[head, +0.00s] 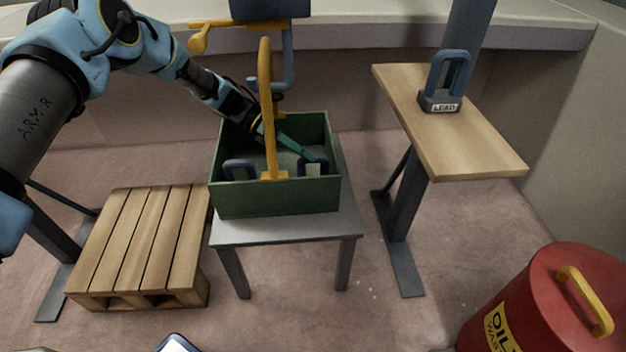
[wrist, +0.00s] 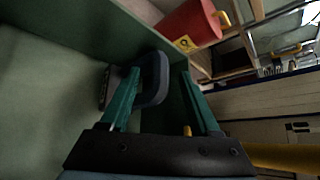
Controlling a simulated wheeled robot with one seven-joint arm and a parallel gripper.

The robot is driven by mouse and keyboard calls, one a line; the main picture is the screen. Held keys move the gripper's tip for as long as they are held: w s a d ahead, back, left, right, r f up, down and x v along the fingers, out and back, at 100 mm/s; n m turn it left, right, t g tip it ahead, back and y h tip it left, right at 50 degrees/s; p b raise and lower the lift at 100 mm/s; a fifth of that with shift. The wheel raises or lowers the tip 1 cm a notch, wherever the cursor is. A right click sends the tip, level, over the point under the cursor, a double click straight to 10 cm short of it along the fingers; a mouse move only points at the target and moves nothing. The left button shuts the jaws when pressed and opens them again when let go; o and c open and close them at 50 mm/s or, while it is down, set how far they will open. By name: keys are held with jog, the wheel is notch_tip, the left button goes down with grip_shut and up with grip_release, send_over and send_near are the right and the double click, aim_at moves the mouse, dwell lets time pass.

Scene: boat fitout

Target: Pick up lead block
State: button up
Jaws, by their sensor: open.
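Lead blocks with grey-blue loop handles are in view. One lead block (head: 240,168) sits in the left of the green crate (head: 275,203), and another lead block (head: 314,168) sits in its right. A third, labelled LEAD (head: 440,104), stands upright on the wooden shelf. My gripper (head: 312,157) reaches down into the crate at the right-hand block. In the wrist view my gripper (wrist: 160,68) is open, with a block's handle (wrist: 158,80) between its teal fingers. The left finger overlaps the block in the picture; I cannot tell whether they touch. The block's lower part is partly hidden.
A yellow arched handle (head: 267,100) rises over the crate, close beside my gripper. The crate stands on a small grey table (head: 285,229). A wooden pallet (head: 145,240) is left, the wooden shelf (head: 480,150) right, and a red oil-waste drum (head: 535,300) front right.

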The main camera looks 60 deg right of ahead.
jog(key=shift+c, duration=0.4)
grip_shut()
dwell(0.4)
dwell(0.5)
